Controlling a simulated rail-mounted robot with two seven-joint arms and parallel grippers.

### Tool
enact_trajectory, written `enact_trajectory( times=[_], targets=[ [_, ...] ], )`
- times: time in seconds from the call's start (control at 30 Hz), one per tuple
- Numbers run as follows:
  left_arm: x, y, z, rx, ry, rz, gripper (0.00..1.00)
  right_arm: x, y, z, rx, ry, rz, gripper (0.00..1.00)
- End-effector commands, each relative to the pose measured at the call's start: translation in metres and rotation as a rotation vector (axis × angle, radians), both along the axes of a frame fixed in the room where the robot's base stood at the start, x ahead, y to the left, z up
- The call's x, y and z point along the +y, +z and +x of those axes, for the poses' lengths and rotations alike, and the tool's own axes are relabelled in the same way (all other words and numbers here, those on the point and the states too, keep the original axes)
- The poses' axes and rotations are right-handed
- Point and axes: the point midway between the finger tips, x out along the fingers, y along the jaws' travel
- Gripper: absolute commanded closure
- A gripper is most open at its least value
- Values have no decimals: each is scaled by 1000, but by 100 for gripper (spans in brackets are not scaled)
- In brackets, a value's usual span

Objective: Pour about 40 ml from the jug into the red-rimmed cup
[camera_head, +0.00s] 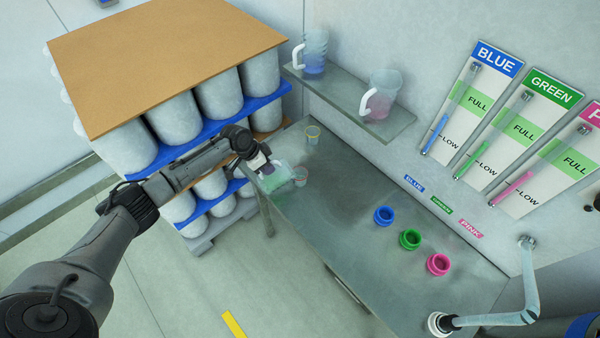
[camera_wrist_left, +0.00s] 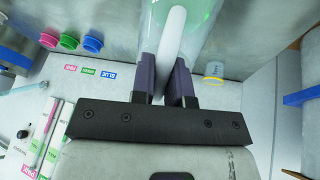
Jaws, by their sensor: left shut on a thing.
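My left gripper (camera_head: 262,166) is shut on the white handle (camera_wrist_left: 172,35) of a clear jug (camera_head: 279,178) with green liquid. In the head view the jug appears tilted over the near end of the bench, right beside the small red-rimmed cup (camera_head: 301,173). Whether liquid is flowing, and how much is in the cup, cannot be made out. In the left wrist view the dark finger pads (camera_wrist_left: 166,82) sit on both sides of the handle; the red-rimmed cup is not visible there. My right gripper is not in view.
A yellow-rimmed cup (camera_head: 313,134) stands farther back on the bench (camera_head: 340,205). A wall shelf (camera_head: 345,103) holds a blue-liquid jug (camera_head: 315,52) and a pink-liquid jug (camera_head: 381,95). A drum rack (camera_head: 175,110) stands left.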

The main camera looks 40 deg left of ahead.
Motion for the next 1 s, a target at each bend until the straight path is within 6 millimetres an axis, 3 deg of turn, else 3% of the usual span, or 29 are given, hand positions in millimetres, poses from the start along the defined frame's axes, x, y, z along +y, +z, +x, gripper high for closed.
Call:
enact_trajectory(
  times=[1.0],
  targets=[
    [3,4,1,28,9,16,100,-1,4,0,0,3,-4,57]
  ],
)
